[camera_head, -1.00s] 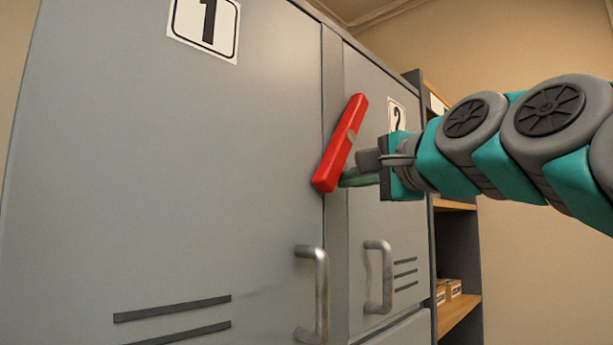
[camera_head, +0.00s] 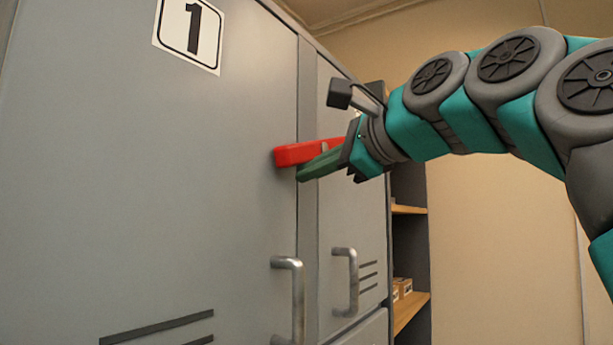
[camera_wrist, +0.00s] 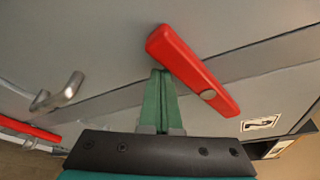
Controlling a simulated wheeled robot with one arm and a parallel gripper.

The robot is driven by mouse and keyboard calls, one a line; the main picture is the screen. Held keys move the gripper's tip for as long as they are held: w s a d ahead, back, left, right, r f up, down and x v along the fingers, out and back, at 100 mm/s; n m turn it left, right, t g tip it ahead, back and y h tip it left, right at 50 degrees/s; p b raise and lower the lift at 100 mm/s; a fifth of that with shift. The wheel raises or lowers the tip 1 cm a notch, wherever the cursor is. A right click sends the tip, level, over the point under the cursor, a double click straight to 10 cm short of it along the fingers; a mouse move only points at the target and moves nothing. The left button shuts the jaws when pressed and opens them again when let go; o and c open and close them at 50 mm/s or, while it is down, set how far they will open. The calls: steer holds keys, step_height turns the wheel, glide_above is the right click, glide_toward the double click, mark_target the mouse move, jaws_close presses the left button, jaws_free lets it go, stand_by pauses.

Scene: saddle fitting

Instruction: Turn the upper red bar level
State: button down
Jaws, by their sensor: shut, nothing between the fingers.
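The upper red bar (camera_head: 297,154) is mounted across the post between the doors. In the head view it lies near level, its right end slightly higher and partly hidden behind my gripper. In the wrist view the bar (camera_wrist: 190,65) runs diagonally across the seam, with a grey round pivot (camera_wrist: 208,95) on it. My gripper (camera_head: 303,175) is shut and empty, its green fingers along the underside of the bar's left part. In the wrist view the fingertips (camera_wrist: 162,74) are together beside the bar; I cannot tell if they touch it.
A second red bar (camera_wrist: 28,130) shows at the wrist view's left edge. Metal handles (camera_head: 290,300) and (camera_head: 348,280) stick out from the grey doors below. A number 1 label (camera_head: 189,33) is on the left door. Open shelves (camera_head: 410,270) stand at the right.

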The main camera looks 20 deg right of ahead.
steer(key=shift+a+r+m+g, duration=0.15)
steer(key=shift+r+m+g, duration=0.15)
steer(key=shift+r+m, duration=0.25)
steer(key=shift+s+a+r, duration=0.15)
steer(key=shift+s+a, duration=0.05)
steer(key=shift+a, duration=0.05)
steer(key=shift+s+r, duration=0.1)
steer(key=shift+r, duration=0.45)
steer(key=shift+s+a+r, duration=0.1)
steer(key=shift+s+r, duration=0.05)
steer(key=shift+r, duration=0.3)
steer(key=shift+f+b, duration=0.9)
steer(key=shift+f, duration=1.6)
steer(key=p, duration=0.1)
glide_toward(301, 150)
steer(key=d+f, duration=0.3)
steer(key=f, duration=0.1)
steer(key=shift+w+r, duration=0.1)
steer(key=shift+w, duration=0.2)
